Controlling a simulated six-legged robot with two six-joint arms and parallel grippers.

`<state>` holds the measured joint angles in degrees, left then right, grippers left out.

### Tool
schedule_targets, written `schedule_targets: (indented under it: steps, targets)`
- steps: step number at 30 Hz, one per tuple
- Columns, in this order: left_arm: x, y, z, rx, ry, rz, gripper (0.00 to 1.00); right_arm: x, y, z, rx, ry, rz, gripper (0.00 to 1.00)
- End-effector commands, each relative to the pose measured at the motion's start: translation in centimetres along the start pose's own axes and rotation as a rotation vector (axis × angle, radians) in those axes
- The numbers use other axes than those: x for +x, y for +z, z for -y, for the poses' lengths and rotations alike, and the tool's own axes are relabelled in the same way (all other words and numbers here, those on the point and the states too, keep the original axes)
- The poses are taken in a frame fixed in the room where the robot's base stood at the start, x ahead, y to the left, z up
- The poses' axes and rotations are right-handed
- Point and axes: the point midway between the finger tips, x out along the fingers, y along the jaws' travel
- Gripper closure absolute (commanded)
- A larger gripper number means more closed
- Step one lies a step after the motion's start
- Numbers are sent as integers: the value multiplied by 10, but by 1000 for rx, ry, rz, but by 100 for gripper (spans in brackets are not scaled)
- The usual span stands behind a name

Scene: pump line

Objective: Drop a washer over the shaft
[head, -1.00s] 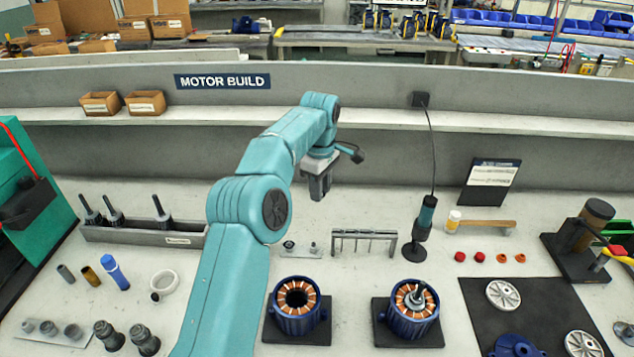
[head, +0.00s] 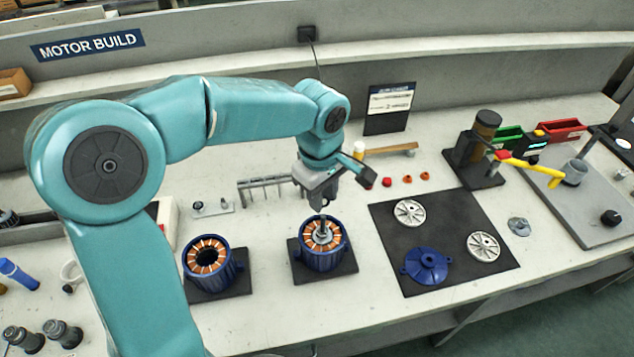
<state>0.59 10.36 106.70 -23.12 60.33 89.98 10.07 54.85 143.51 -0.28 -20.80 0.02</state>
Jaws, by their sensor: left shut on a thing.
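The shaft (head: 324,228) stands upright in the middle of the right-hand blue motor housing (head: 323,260), which has copper windings and sits on a black pad. My left gripper (head: 322,204) is directly above this housing, pointing down, close over the shaft top. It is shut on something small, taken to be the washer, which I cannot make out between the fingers. I cannot tell whether it touches the shaft. A small plate (head: 212,208) with little parts on it lies to the left. My right gripper is not in view.
A second blue housing (head: 208,265) with an empty centre stands to the left. A black mat (head: 440,280) with metal discs and a blue cover (head: 427,265) lies to the right. A press-like stand (head: 475,150) is at the back right.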

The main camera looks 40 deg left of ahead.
Motion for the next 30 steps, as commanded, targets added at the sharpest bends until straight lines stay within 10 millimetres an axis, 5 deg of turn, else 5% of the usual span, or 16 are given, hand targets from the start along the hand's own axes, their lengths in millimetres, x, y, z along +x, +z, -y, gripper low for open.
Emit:
schedule_targets:
  steps: [5, 19, 30]
  targets:
    - [-5, 3, 2, 13, 6, 1, 87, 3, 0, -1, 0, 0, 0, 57]
    - [35, 3, 3, 13, 7, 0, 87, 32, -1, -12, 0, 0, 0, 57]
    - [36, 5, 0, 15, 7, 1, 87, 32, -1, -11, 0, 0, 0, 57]
